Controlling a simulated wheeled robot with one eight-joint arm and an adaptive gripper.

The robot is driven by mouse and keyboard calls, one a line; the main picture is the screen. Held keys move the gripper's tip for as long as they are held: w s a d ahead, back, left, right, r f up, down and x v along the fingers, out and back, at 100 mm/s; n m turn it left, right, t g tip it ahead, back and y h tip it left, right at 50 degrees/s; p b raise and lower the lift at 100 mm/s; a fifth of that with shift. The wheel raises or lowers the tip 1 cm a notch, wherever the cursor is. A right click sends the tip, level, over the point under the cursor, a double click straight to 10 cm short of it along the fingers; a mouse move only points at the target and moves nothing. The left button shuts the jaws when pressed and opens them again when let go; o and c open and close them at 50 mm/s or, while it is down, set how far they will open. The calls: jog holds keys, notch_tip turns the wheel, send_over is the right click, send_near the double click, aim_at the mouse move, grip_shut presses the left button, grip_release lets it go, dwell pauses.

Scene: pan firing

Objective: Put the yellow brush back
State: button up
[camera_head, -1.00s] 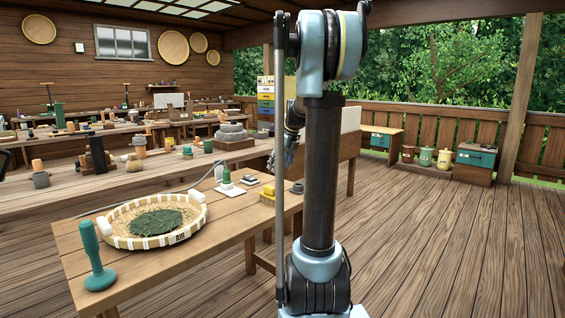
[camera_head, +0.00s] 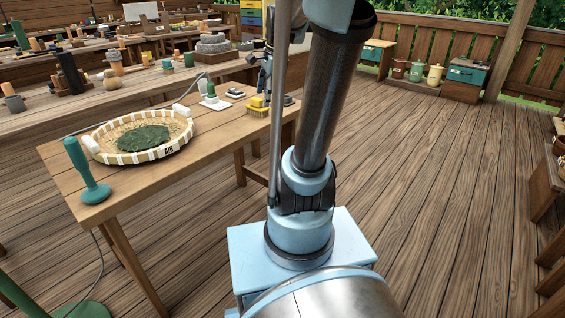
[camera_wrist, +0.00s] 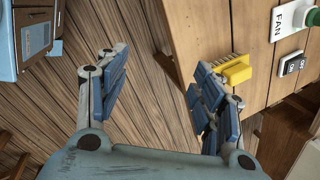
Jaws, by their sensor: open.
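The yellow brush (camera_head: 257,107) lies on the right end of the wooden table (camera_head: 210,140), beside my arm in the head view. In the wrist view the yellow brush (camera_wrist: 233,69) lies near the table's edge, its bristles toward the top, partly behind my right finger. My gripper (camera_wrist: 155,85) is open and empty. Its fingers stand wide apart above the floor beside the table edge, with the right finger nearest the brush.
The table also holds a round tray (camera_head: 185,143) with dark green leaves, a green pestle-like tool (camera_head: 88,172), and a green knob on a white FAN plate (camera_wrist: 298,15). An ON/OFF switch (camera_wrist: 291,63) sits near it. Open floor (camera_head: 430,190) lies right of my base.

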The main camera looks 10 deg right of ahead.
jog(key=s+f+n, duration=0.7)
jog(key=s+n, duration=0.1)
jog(key=s, duration=0.2)
jog(key=s+f+n+h, duration=0.1)
jog(key=s+f+n, duration=0.7)
jog(key=s, duration=0.3)
jog(key=shift+s+d+n+g+h, duration=0.2)
jog(key=shift+s+n+g+h, duration=0.15)
jog(key=shift+n, duration=0.25)
jog(key=shift+w, duration=0.1)
